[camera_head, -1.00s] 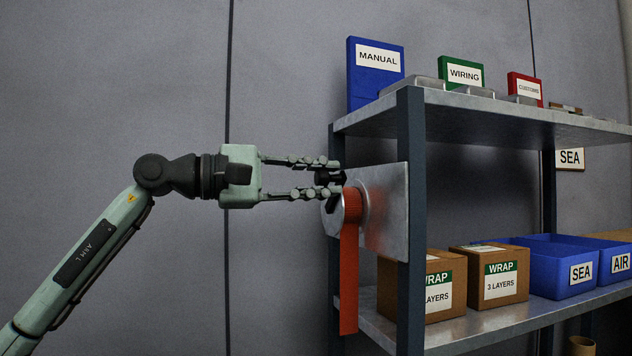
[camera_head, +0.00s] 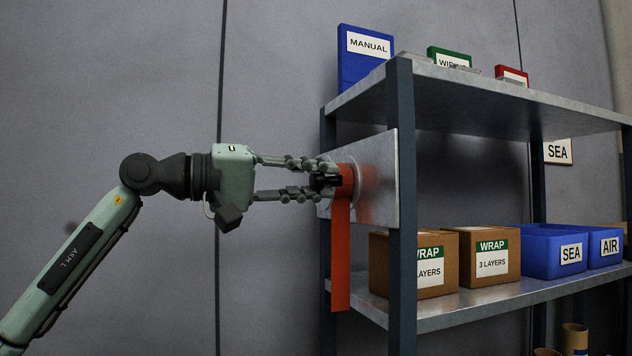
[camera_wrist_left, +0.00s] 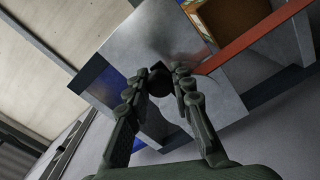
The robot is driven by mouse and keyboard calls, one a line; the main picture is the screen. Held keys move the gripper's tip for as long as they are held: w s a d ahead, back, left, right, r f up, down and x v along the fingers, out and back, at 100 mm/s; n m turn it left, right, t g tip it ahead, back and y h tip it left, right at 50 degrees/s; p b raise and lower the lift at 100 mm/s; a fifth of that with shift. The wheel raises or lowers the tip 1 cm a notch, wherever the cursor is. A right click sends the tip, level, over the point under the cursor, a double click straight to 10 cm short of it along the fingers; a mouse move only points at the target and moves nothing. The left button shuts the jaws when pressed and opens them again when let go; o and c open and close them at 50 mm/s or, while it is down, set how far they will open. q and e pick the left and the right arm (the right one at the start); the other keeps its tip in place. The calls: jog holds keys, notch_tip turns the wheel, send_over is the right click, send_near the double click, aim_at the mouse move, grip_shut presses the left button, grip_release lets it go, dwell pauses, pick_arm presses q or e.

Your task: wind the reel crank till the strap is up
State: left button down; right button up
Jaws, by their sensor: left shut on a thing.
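The orange strap (camera_head: 341,255) hangs straight down from the reel (camera_head: 346,181), which is mounted on a grey metal plate (camera_head: 378,178) on the shelf's left end. Its lower end is near the lower shelf's height. The strap also shows in the left wrist view (camera_wrist_left: 250,38). My left gripper (camera_head: 322,180) is shut on the black crank knob (camera_head: 327,181), in front of the reel. In the left wrist view the dark knob (camera_wrist_left: 159,82) sits between the fingertips. The rest of the crank is mostly hidden by the fingers. My right gripper is not in view.
The metal shelf has dark posts (camera_head: 401,230) close beside the plate. The lower shelf bears wrap boxes (camera_head: 489,255) and blue bins (camera_head: 550,250); labelled binders (camera_head: 363,60) stand on top. The wall side left of the shelf is clear.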

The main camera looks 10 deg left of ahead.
pick_arm(q)
jog(key=shift+f, duration=0.1)
dwell(0.4)
jog(key=c, duration=1.3)
grip_release()
jog(key=v, duration=1.2)
